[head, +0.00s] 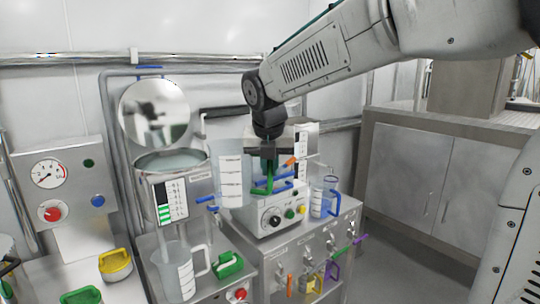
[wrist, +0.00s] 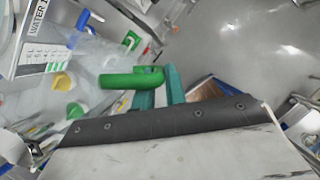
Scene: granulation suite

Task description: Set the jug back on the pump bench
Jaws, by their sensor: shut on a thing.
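A clear jug (head: 230,172) with a white graduated label and a green handle (head: 264,188) hangs upright from my gripper (head: 269,165). My gripper is shut on the green handle. In the wrist view, the two teal fingers of my gripper (wrist: 160,88) close on the handle (wrist: 118,81), and the see-through jug body (wrist: 88,55) lies to its left. The jug appears in front of the pump unit (head: 280,213) on the steel pump bench (head: 318,245). I cannot tell the exact gap below the jug.
A blue-handled jug (head: 324,197) stands at the bench's right. A steel tank (head: 168,195) with a level gauge stands left of the held jug. Another clear jug (head: 178,272) stands in front of the tank. Coloured tap handles (head: 331,271) stick out from the bench front.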

